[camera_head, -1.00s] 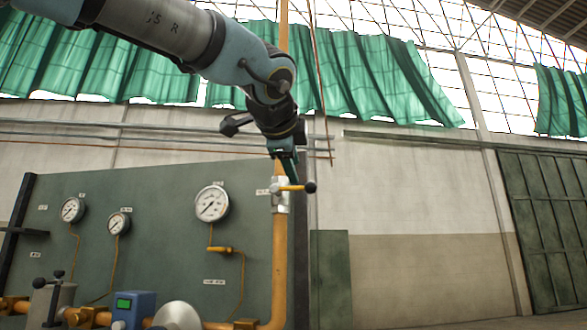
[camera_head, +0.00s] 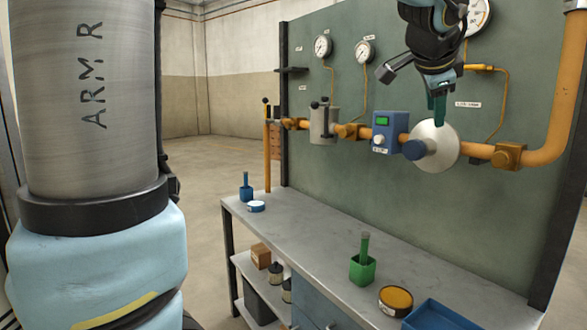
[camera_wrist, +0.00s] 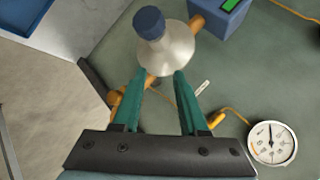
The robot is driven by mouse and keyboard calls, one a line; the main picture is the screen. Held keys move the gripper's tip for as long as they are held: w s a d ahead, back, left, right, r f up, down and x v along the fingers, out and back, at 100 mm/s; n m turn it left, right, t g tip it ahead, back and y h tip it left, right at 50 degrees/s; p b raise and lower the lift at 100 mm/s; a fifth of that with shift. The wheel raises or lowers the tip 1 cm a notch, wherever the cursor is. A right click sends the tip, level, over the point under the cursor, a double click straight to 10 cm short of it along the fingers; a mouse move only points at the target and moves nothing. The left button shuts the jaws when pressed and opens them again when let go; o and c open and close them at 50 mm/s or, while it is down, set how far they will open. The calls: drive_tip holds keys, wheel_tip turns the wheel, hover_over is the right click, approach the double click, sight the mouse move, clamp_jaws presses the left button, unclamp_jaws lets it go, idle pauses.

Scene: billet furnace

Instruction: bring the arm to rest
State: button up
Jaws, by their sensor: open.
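My gripper (camera_head: 437,108) is in the upper right of the head view, in front of the green panel. Its teal fingers (camera_wrist: 157,95) are apart in the wrist view, with nothing held between them. Beyond the fingertips is a pale disc-shaped fitting with a blue knob (camera_wrist: 149,23), which also shows in the head view (camera_head: 440,147) just below my gripper. I cannot tell whether the fingers touch it. My arm's large grey and light-blue link fills the left of the head view.
A yellow pipe (camera_head: 475,150) with a blue meter box (camera_head: 389,131) runs across the panel (camera_head: 340,85). Gauges sit above. The workbench (camera_head: 310,240) below carries a green cup (camera_head: 362,270), a round tin (camera_head: 396,301), a blue tray (camera_head: 440,318) and a blue bottle (camera_head: 246,187).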

drive_tip(key=w+a+f+n+g+y+p, duration=0.1)
drive_tip(key=w+a+f+n+g+y, duration=0.25)
drive_tip(key=a+f+n, duration=1)
drive_tip(key=s+a+f+n+g+y, duration=0.1)
drive_tip(key=s+a+f+n, duration=0.1)
drive_tip(key=s+a+f, duration=0.2)
drive_tip(key=s+a+f+n+g+y+p, duration=0.1)
drive_tip(key=s+a+f, duration=0.4)
drive_tip(key=a+f, duration=0.6)
drive_tip(key=a+n+g, duration=0.1)
drive_tip(key=a+n, duration=0.1)
drive_tip(key=a, duration=0.6)
drive_tip(key=shift+f, duration=0.25)
